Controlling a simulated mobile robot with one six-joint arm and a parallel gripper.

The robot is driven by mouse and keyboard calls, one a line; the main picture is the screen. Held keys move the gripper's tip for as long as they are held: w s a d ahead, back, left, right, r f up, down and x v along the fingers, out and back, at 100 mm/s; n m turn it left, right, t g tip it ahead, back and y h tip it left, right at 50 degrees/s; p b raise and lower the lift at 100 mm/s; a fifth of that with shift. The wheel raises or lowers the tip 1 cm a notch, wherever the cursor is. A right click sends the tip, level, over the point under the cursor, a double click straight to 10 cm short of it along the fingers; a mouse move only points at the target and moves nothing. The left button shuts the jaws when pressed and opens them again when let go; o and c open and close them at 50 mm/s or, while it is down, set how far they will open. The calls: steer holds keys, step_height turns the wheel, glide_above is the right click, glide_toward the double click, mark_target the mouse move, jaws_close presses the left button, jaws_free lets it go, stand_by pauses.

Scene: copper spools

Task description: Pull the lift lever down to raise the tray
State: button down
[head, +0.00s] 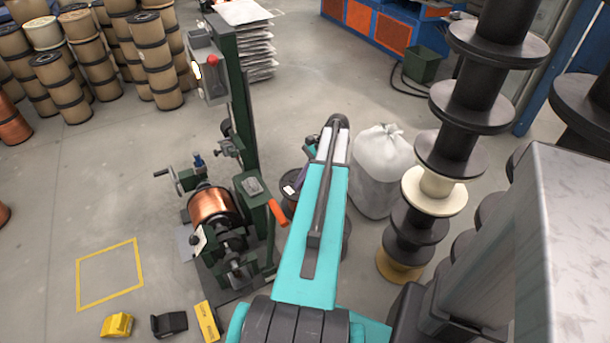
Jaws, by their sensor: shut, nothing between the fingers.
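The lever with an orange grip (278,212) is on the right side of the dark green winding machine (252,192), left of my teal arm. Its grip slants, with its upper end to the left. A copper-wound spool (211,204) sits low in the machine. I cannot clearly make out the tray; the area under the spool is mostly covered by machine parts. My arm reaches up the middle of the head view and bends at its far end. My gripper is hidden behind the arm, so its distance to the lever does not show.
A control box with a red button (212,60) is on the machine's post. A white sack (380,160) and stacked black spools (450,155) stand right of my arm.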

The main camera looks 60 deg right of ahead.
steer(key=w+a+f, duration=0.4)
steer(key=a, duration=0.1)
steer(key=shift+a+f+p, duration=0.15)
steer(key=shift+f+p, duration=0.15)
steer(key=shift+f, duration=0.05)
